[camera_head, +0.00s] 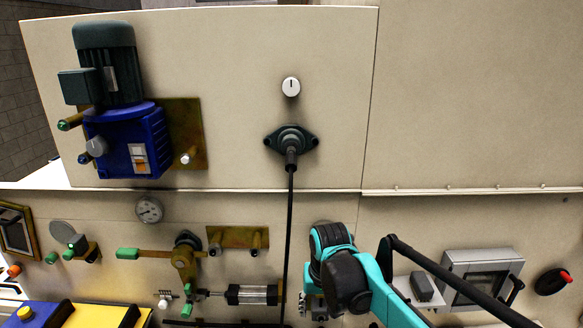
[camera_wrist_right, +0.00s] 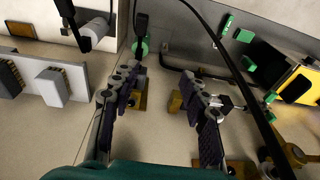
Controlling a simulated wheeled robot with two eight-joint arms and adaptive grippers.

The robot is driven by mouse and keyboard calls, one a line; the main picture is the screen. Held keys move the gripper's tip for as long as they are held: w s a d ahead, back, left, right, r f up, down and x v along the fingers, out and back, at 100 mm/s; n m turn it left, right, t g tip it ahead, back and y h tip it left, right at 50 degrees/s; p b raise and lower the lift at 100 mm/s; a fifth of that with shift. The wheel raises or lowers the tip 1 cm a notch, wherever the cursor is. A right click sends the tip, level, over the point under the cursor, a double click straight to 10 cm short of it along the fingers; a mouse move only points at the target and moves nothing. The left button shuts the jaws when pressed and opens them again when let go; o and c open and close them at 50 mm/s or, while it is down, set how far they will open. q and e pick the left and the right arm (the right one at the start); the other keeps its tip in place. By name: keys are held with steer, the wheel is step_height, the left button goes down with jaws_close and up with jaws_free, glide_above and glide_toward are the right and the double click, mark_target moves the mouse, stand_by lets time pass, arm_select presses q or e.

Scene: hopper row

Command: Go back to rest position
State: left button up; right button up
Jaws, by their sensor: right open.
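My right gripper (camera_wrist_right: 160,84) is open in the right wrist view, with its two dark, segmented fingers apart and nothing between them. Behind the gap is the beige panel, with small brass-coloured blocks near both fingertips. In the head view my teal and black right arm (camera_head: 345,275) stands in front of the lower panel, right of the black cable. The arm's wrist hides most of the gripper there. My left gripper is not in view.
A black cable (camera_head: 290,215) hangs from a dark connector (camera_head: 290,140), close left of my right arm. Left are a blue-based motor (camera_head: 125,140), a gauge (camera_head: 149,210) and a cylinder (camera_head: 252,295). Right are a grey box (camera_head: 482,275) and a red-button switch (camera_head: 552,281). The upper right panel is bare.

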steer(key=s+d+f+t+b, duration=0.1)
steer(key=s+d+f+b, duration=0.2)
steer(key=s+f+b, duration=0.2)
steer(key=s+d+f+t+b, duration=0.2)
steer(key=s+d+f+b, duration=0.2)
steer(key=f+b, duration=0.8)
steer(key=s+d+f+t+b, duration=0.2)
steer(key=s+d+f+b, duration=0.2)
steer(key=f, duration=1)
steer(key=s+b, duration=0.2)
steer(key=b, duration=0.2)
steer(key=shift+s+d, duration=0.2)
steer(key=shift+s, duration=0.2)
